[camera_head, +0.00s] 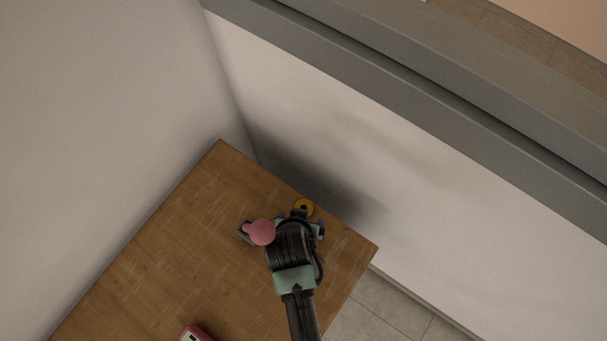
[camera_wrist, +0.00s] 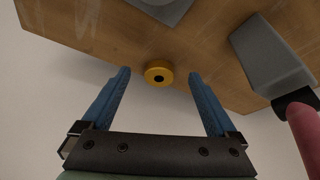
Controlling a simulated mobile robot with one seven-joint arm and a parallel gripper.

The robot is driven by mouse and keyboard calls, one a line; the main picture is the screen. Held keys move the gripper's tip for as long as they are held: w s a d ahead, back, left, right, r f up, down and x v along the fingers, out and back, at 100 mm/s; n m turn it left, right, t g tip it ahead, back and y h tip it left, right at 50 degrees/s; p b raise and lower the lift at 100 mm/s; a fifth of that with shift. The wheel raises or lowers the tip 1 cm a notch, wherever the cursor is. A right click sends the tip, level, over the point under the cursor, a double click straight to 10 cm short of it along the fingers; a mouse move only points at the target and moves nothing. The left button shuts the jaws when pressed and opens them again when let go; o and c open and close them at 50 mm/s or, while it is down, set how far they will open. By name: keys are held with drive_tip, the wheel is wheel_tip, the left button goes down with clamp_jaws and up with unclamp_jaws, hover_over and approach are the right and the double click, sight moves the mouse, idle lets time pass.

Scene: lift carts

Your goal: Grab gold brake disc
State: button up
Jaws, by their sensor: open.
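The gold brake disc (camera_head: 304,206) is a small yellow ring with a dark centre hole, near the far edge of the wooden table (camera_head: 165,245). In the wrist view the disc (camera_wrist: 158,74) lies by the table edge, between and just beyond the blue fingertips. My gripper (camera_wrist: 160,76) is open and empty, with one finger on each side of the disc's line. In the head view my gripper (camera_head: 303,212) is over the table beside the disc and partly hides it. I cannot tell the height gap between fingers and disc.
A grey block (camera_wrist: 268,55) with a dark end stands to the right in the wrist view, a pink rounded thing beside it. Another grey object (camera_wrist: 163,8) is at the top. A red object (camera_head: 194,334) lies low in the head view. White walls border the table.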

sight(304, 208)
drive_tip(key=w, duration=0.1)
drive_tip(key=w+f, duration=0.1)
drive_tip(key=w, duration=0.1)
drive_tip(key=shift+d+f, duration=0.25)
drive_tip(key=shift+f, duration=0.15)
drive_tip(key=shift+w+f, duration=0.2)
drive_tip(key=shift+f, duration=0.3)
drive_tip(key=c, duration=1.4)
clamp_jaws()
drive_tip(key=shift+r, duration=0.15)
